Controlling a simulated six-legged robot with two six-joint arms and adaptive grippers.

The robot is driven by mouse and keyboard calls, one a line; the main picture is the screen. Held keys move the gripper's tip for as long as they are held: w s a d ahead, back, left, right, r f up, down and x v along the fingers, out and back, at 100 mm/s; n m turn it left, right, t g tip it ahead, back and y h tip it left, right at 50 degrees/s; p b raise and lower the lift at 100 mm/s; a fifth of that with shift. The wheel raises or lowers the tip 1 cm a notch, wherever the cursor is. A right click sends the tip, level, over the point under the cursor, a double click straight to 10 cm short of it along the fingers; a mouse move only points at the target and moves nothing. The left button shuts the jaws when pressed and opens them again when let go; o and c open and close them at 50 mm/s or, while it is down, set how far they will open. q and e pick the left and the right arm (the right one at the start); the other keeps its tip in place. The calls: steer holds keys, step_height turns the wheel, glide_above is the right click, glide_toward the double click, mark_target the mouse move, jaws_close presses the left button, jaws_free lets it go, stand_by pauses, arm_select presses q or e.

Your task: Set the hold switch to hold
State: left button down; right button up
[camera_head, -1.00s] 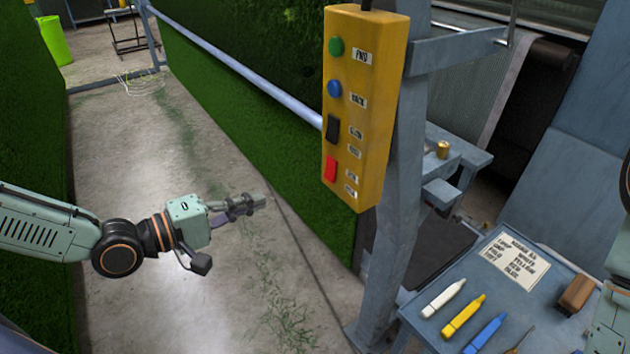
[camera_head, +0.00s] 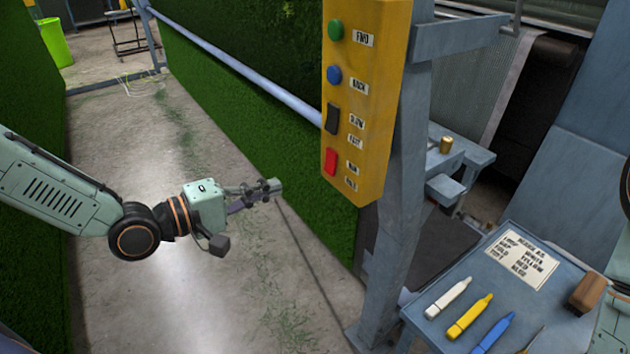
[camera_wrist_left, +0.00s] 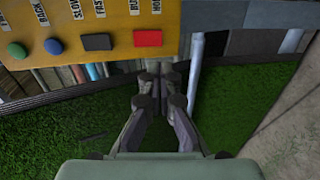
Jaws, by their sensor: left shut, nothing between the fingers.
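A yellow control box (camera_head: 376,120) is fixed to a grey post. It carries a green button, a blue button, a black rocker and, lowest, a red switch (camera_head: 330,161) with two labels beside it that read like run and hold. My left gripper (camera_head: 274,188) is shut and empty, left of the box and a little lower than the red switch, apart from it in the picture. In the left wrist view the red switch (camera_wrist_left: 148,38) lies just beyond the closed fingertips (camera_wrist_left: 160,84). My right gripper is out of view.
The grey post (camera_head: 398,220) stands behind the box. A pipe rail (camera_head: 240,68) runs along the turf wall. The floor at left is open.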

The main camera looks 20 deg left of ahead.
mark_target(327, 171)
arm_select(q)
steer(key=b+x, duration=0.2)
steer(key=x, duration=0.5)
steer(key=shift+w+d, duration=0.2)
steer(key=shift+d, duration=0.2)
steer(key=shift+x, duration=1.4)
steer(key=shift+a+r, duration=0.1)
steer(key=shift+a, duration=0.05)
steer(key=shift+s, duration=0.1)
